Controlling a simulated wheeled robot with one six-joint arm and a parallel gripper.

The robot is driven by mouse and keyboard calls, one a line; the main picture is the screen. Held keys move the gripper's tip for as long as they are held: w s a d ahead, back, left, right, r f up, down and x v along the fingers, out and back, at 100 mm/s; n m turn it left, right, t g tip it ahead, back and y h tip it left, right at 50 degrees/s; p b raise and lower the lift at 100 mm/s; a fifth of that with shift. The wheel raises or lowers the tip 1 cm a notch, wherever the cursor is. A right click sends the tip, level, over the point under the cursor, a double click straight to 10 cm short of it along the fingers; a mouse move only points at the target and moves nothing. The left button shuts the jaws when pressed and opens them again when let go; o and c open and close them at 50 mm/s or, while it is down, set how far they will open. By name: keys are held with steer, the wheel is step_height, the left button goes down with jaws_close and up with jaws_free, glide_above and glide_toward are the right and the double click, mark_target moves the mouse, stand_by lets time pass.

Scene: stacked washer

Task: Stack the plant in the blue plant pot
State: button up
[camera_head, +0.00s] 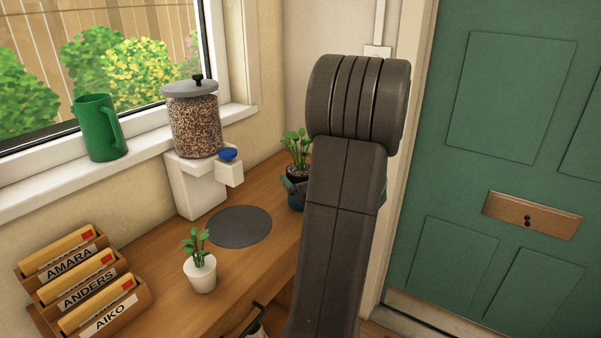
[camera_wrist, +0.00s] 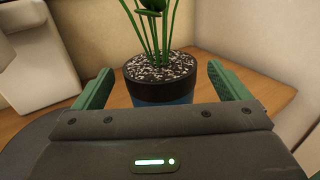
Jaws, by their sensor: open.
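A leafy green plant (camera_wrist: 150,30) stands upright in a pot (camera_wrist: 162,88) with a black upper part, speckled soil and blue below. I cannot tell whether this is one pot or a black pot inside a blue one. My gripper (camera_wrist: 165,85) is open, with its green fingers to the left and right of the pot, apart from it in the picture. In the head view the same plant (camera_head: 297,147) is at the back of the wooden counter, its pot partly hidden by my arm. A smaller plant in a white pot (camera_head: 202,274) stands nearer on the counter.
A round dark mat (camera_head: 239,227) lies bare on the counter (camera_head: 165,250). A seed-filled jar (camera_head: 194,122) stands on a white dispenser (camera_head: 195,188) with a blue knob. Letter holders (camera_head: 82,282) are at the front left; a green jug (camera_head: 98,128) is on the sill.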

mark_target(300, 169)
steer(key=v, duration=0.9)
steer(key=x, duration=1.1)
steer(key=shift+w+a, duration=0.2)
steer(key=shift+w, duration=0.15)
steer(key=shift+w+f+b, duration=0.15)
steer(key=shift+f+b, duration=0.4)
steer(key=shift+f, duration=0.05)
steer(key=shift+r+p, duration=0.45)
steer(key=shift+r, duration=0.05)
steer(key=shift+f, duration=0.15)
